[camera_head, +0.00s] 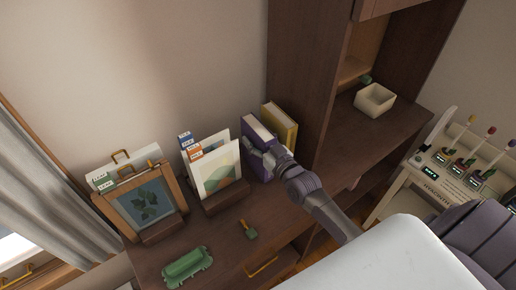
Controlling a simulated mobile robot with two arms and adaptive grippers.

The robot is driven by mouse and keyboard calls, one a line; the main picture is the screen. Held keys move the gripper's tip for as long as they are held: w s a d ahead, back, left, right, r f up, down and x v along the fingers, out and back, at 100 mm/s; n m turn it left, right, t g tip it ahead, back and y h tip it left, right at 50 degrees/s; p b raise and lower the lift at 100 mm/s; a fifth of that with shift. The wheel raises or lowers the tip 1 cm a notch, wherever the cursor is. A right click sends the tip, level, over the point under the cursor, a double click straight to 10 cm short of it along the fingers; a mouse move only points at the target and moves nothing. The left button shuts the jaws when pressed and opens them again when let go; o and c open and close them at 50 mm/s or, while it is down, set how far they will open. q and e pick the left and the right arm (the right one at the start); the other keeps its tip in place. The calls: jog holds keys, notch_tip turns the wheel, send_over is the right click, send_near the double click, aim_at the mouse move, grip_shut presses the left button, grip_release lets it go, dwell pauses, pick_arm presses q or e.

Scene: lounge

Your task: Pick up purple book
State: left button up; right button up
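The purple book (253,131) stands upright on the brown cabinet top, its pale page edges facing up. A yellow book (281,124) stands upright just to its right. My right gripper (268,157), its arm coming in from the lower right, is at the front of the purple book and covers its lower front part. It looks in contact with the book or very close to it. Its fingers blend with the dark purple cover, so I cannot tell whether they are closed on it. My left gripper is not in view.
A card holder (227,196) stands close to the left of the purple book, and a tall cabinet side (304,70) rises to its right.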

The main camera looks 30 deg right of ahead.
grip_shut()
jog(key=shift+r, duration=0.1)
jog(key=shift+w, duration=0.1)
